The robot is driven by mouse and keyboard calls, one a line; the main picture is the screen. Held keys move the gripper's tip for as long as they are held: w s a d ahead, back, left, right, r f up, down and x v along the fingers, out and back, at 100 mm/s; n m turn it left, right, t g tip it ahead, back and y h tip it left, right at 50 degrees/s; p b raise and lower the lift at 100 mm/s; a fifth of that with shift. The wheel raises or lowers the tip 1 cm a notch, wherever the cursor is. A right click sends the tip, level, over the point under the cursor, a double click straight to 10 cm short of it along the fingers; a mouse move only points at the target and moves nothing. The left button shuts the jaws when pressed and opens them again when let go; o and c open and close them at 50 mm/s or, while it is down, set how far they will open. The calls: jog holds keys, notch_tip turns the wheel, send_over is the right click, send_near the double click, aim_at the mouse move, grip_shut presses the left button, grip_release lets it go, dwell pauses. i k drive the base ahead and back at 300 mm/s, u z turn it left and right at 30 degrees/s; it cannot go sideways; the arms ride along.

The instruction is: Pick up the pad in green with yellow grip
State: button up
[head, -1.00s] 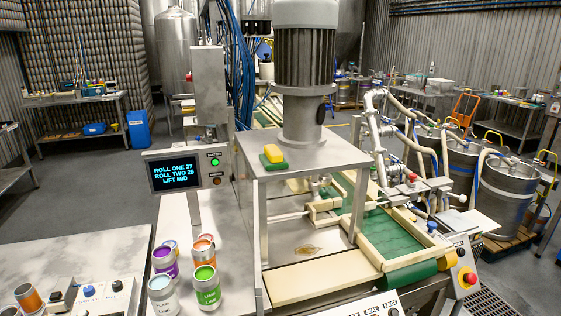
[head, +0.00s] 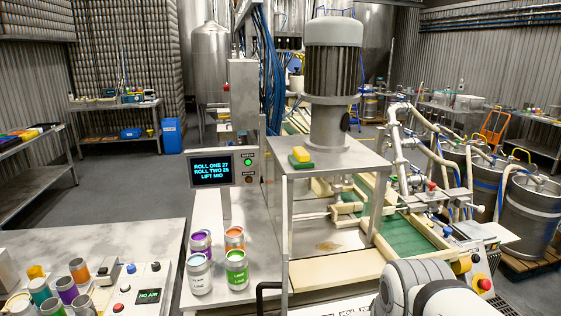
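The green pad with the yellow grip (head: 301,158) lies on the flat metal top of the seamer frame (head: 341,155), near its left front corner and beside the large grey motor (head: 333,82). The yellow grip is uppermost and the green pad is under it. Nothing touches it from above. Part of my arm shows at the bottom right of the head view, in front of the machine. My gripper cannot be made out in this view.
Several cans (head: 199,273) stand on the metal bench left of the seamer. A display screen (head: 211,170) on a post stands left of the frame top. A control panel (head: 140,290) and more cans are at lower left. Hoses and kegs (head: 531,210) fill the right side.

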aim_at(300, 159)
jog(key=z, duration=0.05)
jog(key=i, duration=1)
jog(key=u, duration=0.05)
